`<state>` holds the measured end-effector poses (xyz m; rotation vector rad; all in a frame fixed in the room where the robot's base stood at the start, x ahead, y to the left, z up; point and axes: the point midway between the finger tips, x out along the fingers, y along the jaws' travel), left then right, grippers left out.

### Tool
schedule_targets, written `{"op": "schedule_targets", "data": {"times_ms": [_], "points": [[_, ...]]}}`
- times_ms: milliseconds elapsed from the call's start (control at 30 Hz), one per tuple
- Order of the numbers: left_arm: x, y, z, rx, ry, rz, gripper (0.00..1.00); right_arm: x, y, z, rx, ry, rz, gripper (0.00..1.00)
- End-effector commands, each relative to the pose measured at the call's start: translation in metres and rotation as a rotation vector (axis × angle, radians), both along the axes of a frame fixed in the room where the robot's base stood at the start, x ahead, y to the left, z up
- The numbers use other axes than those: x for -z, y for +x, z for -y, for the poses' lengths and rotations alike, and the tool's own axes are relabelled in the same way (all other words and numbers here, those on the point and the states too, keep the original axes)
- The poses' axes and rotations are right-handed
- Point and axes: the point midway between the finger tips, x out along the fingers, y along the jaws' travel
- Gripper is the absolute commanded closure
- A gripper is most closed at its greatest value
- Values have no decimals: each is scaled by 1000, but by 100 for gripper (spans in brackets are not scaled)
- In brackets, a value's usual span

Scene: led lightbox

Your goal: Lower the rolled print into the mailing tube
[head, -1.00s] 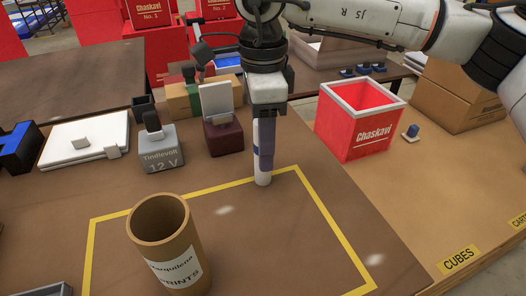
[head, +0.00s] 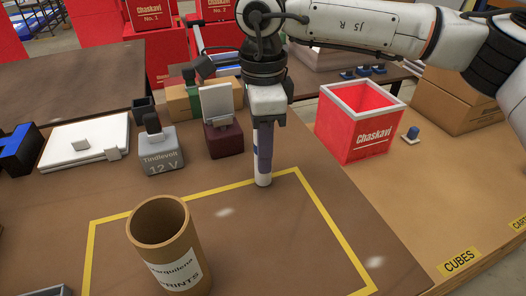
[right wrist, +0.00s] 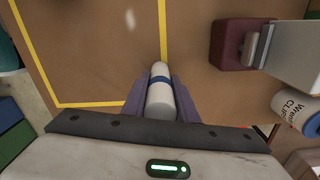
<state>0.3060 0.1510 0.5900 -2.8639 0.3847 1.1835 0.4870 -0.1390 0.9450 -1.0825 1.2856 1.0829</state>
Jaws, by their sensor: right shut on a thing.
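The rolled print (head: 262,181) is a slim white upright roll at the far edge of the yellow outline. Its blue band shows in the right wrist view (right wrist: 161,80). My right gripper (head: 264,168) points down with its purple fingers shut on the print, one on each side. The print's lower end is at or close to the table; I cannot tell if it touches. The mailing tube (head: 172,255) is a wide brown open-topped cylinder with a white label, standing upright nearer and to the left, apart from the print. My left gripper is not in view.
A maroon block (head: 224,139) with an upright white panel and a grey 12 V box (head: 161,158) stand behind the tube. A red open box (head: 362,135) stands to the right. The outlined area (head: 275,240) right of the tube is clear.

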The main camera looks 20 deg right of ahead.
Motion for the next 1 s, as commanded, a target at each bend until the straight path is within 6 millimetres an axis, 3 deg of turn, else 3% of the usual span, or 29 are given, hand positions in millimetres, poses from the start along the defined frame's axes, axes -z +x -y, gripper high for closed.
{"op": "schedule_targets", "data": {"times_ms": [400,1000], "points": [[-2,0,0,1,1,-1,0,-78,0,-1,-1,1,3,96],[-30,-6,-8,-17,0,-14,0,-146,0,0,0,1,1,96]]}}
